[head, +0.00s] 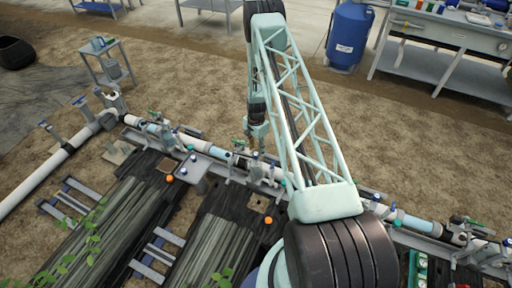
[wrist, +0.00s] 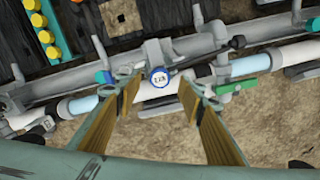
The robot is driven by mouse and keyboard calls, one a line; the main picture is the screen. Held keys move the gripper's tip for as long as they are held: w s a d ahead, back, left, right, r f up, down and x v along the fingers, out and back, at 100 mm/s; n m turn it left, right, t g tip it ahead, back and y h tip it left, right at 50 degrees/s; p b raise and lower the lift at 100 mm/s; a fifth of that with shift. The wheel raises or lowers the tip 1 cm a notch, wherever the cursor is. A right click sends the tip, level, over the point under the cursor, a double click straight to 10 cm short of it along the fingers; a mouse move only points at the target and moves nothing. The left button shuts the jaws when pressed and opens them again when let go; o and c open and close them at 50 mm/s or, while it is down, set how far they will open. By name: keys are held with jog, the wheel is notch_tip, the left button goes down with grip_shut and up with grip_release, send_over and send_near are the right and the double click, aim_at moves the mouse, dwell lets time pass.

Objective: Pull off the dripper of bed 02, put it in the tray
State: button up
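My gripper (wrist: 158,98) is open and empty in the wrist view, with its two tan-padded fingers apart. In the head view my gripper (head: 256,152) hangs over the pipe line, partly hidden by my arm. Orange round pieces sit at the heads of two dark beds, one at left (head: 169,178) and one nearer the middle (head: 268,220). I cannot read bed numbers or tell which piece is the dripper of bed 02. I cannot clearly make out the tray.
A blue tank (head: 348,35) and a workbench (head: 440,38) stand at the back. A small side table (head: 108,58) stands at back left. A green lever (wrist: 235,86) lies right of my fingers. Several yellow caps (wrist: 45,37) show at upper left. Bare soil lies behind the pipe.

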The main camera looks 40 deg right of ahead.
aim_at(256, 154)
jog(key=shift+f+b, duration=0.3)
jog(key=shift+f, duration=1.85)
jog(key=shift+c, duration=0.7)
jog(key=c, duration=0.9)
jog(key=shift+r, duration=0.25)
jog(key=shift+r+p, duration=0.5)
jog(key=shift+r, duration=0.8)
jog(key=shift+r, duration=0.15)
jog(key=shift+r+p, duration=0.95)
jog(key=shift+r, duration=1.9)
